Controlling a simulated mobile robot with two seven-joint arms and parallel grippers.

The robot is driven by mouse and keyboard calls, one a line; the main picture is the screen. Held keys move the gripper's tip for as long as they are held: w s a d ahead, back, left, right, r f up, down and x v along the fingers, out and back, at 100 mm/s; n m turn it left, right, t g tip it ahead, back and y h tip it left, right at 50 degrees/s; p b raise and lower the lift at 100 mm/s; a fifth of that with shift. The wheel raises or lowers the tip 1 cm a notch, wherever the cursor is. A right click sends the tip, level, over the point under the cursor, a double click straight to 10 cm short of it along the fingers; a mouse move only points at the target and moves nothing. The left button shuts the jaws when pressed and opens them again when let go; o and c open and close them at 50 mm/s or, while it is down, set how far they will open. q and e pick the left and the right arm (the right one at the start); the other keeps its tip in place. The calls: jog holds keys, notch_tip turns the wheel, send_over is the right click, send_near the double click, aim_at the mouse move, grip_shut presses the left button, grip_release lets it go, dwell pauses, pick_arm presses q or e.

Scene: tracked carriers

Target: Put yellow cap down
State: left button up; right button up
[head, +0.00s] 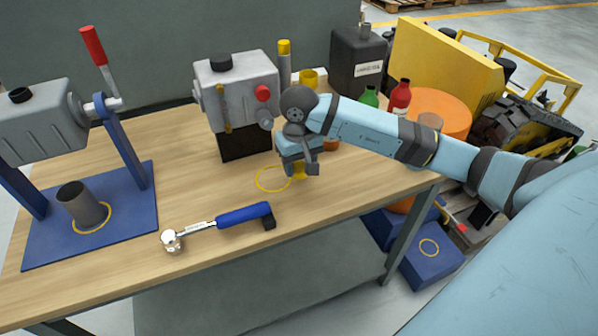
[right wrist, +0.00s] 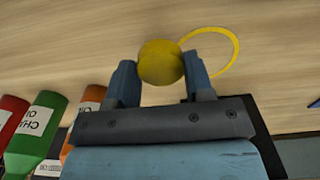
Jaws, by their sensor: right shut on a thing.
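My right gripper (head: 301,168) is low over the wooden table (head: 345,195), pointing down. In the right wrist view its two fingers (right wrist: 160,80) are shut on a round yellow cap (right wrist: 160,62). In the head view only a bit of the cap (head: 299,171) shows beneath the fingers. A yellow ring outline (head: 273,179) is marked on the table just left of the cap. It also shows in the right wrist view (right wrist: 238,48), beside the cap. I cannot tell whether the cap touches the table. My left gripper is not in view.
A grey machine (head: 238,88) with a red knob stands behind the ring. Green (head: 369,97) and red (head: 400,98) bottles stand behind my right arm. A blue press stand (head: 130,190) is at the left.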

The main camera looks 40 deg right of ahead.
aim_at(299, 167)
notch_tip(299, 167, down, 3)
jog(key=shift+r, duration=0.15)
jog(key=shift+f+b, duration=0.2)
jog(key=shift+b, duration=0.1)
jog(key=o, duration=0.9)
